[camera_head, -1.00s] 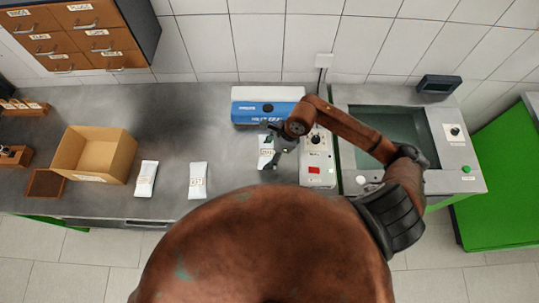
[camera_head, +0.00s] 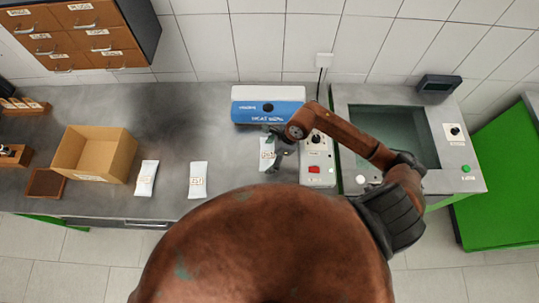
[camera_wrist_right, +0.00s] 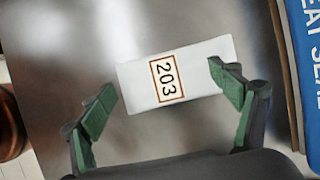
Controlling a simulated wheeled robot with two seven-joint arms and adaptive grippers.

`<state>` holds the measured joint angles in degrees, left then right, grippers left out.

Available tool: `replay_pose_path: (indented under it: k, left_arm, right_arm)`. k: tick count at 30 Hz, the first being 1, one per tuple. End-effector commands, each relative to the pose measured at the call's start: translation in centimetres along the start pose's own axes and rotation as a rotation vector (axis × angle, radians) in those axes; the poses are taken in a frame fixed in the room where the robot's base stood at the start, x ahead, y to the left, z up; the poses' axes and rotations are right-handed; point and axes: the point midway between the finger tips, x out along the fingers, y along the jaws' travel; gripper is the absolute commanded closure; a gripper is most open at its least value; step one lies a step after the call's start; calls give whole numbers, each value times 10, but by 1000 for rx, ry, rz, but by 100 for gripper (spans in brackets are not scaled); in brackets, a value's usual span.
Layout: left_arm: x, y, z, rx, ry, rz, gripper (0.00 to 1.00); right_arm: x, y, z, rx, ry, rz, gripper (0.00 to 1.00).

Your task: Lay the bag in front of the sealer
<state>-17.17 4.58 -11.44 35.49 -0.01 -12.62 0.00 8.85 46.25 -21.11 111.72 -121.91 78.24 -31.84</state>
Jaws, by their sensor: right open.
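A white bag (camera_head: 267,154) lies flat on the steel bench just in front of the blue and white heat sealer (camera_head: 268,107). In the right wrist view the bag (camera_wrist_right: 140,86) carries a label reading 203. My right gripper (camera_head: 274,151) is over the bag and partly hides it. In the right wrist view my right gripper (camera_wrist_right: 160,85) is open, its green fingers spread apart. One fingertip overlaps the bag's edge in the picture; I cannot tell whether it touches. My left gripper is not in view.
Two more white bags (camera_head: 147,178) and (camera_head: 198,180) lie to the left, near an open cardboard box (camera_head: 95,153). A control box (camera_head: 317,172) with a red switch stands right of the bag. A basin (camera_head: 395,135) is farther right.

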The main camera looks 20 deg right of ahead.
Motion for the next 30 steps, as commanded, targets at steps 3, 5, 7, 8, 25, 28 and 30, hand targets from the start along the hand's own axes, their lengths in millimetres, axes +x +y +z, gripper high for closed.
replay_pose_path:
  k: [3, 5, 7, 8, 25, 28, 30]
  left_arm:
    - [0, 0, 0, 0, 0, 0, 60]
    - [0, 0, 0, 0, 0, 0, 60]
    - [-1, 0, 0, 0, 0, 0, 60]
    - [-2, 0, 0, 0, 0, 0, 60]
    - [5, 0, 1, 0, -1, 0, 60]
    - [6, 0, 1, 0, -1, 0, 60]
    - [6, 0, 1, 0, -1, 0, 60]
  right_arm:
    - [0, 0, 0, 0, 0, 0, 16]
    - [0, 0, 0, 0, 0, 0, 16]
    - [-1, 0, 1, 0, -1, 0, 16]
    - [-2, 0, 1, 0, -1, 0, 16]
    - [-100, -1, 0, -2, 1, -3, 16]
    - [-112, -1, 0, -2, 1, -2, 16]
    - [-117, 0, 0, -2, 1, 0, 16]
